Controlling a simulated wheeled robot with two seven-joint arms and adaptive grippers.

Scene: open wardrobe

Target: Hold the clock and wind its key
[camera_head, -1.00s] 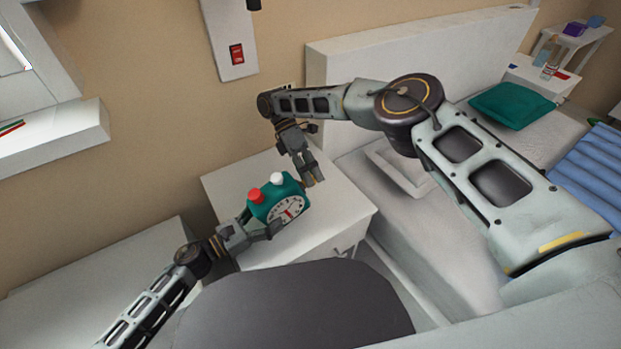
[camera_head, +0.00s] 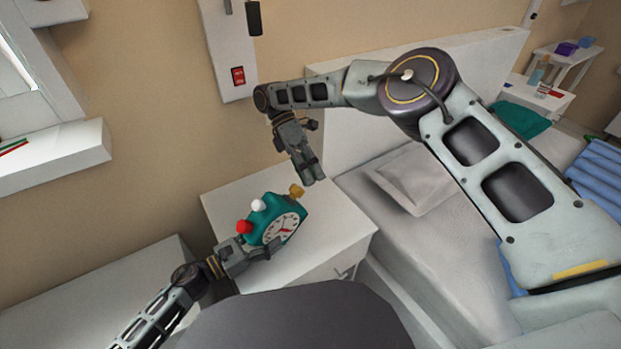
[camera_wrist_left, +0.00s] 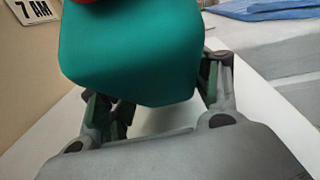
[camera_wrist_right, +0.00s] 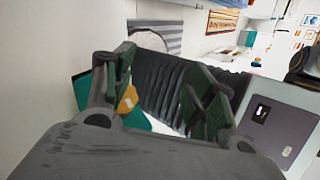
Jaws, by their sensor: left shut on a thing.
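The clock (camera_head: 284,229) is teal with a white face, one red bell and one white bell. It also fills the top of the left wrist view (camera_wrist_left: 130,55). My left gripper (camera_head: 262,252) is shut on it and holds it tilted over the white cabinet. The yellow key (camera_head: 296,191) sticks out at the clock's upper right. My right gripper (camera_head: 313,180) is just right of the key, fingers apart and empty. In the right wrist view the key (camera_wrist_right: 127,100) shows beside the left finger; I cannot tell whether they touch.
The white cabinet top (camera_head: 335,222) under the clock is bare. A bed with a white pillow (camera_head: 415,180) stands to its right. A wall panel with a red switch (camera_head: 238,76) is behind. A white windowsill (camera_head: 50,155) juts out at the left.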

